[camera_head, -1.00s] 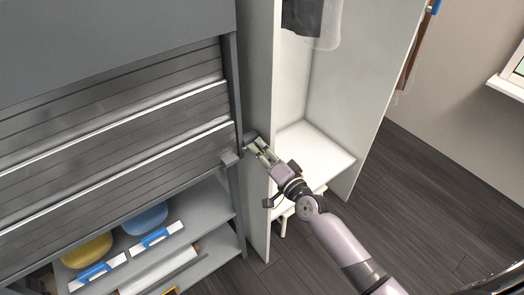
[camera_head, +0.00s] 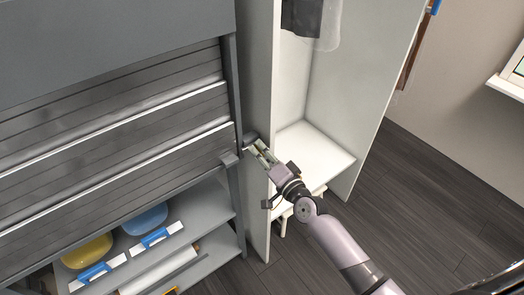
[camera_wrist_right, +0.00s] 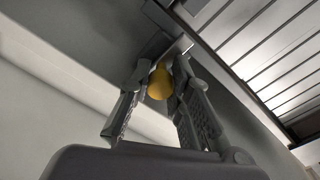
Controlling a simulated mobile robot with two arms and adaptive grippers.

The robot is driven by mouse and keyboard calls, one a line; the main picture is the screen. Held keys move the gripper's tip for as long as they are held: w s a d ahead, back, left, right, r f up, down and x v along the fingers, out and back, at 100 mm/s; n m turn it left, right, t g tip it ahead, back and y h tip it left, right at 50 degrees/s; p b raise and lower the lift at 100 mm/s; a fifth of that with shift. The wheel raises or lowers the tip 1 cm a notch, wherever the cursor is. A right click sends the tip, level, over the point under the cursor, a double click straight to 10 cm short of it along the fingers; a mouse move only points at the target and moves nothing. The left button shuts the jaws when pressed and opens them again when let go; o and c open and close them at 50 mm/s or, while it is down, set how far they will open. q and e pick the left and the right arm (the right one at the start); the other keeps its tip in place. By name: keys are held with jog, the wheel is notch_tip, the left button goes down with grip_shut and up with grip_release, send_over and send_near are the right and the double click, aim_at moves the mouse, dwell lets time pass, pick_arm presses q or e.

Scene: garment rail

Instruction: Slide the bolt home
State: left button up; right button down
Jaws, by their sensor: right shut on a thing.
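The grey slatted shutter (camera_head: 120,150) is down over the upper part of the grey cabinet. The bolt (camera_head: 250,138) is a small grey metal piece at the cabinet's right edge, mostly covered by my gripper in the head view. In the right wrist view a yellow knob (camera_wrist_right: 160,82) sits between my fingers, in front of a grey metal plate or bar (camera_wrist_right: 172,52). My right gripper (camera_head: 256,147) is shut on this knob; its fingers also show in the right wrist view (camera_wrist_right: 160,80). How far the bolt reaches is hard to tell. My left gripper is out of view.
A white open wardrobe (camera_head: 318,148) stands right of the cabinet, its side panel close to my gripper. A grey bracket (camera_head: 229,159) juts from the cabinet edge. Shelves below hold a yellow bowl (camera_head: 87,251) and a blue bowl (camera_head: 145,219). Dark floor is free at right.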

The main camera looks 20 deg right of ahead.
jog(key=a, duration=0.1)
jog(key=s+a, duration=0.1)
jog(key=a, duration=0.1)
jog(key=a+p, duration=0.1)
jog(key=shift+s+a+f, duration=0.15)
jog(key=shift+s+a, duration=0.05)
jog(key=shift+s, duration=0.15)
jog(key=c, duration=1.9)
grip_release()
jog(key=o, duration=0.4)
jog(key=shift+a, duration=0.2)
jog(key=shift+o, duration=0.3)
jog(key=shift+d, duration=0.15)
jog(key=shift+d, duration=0.1)
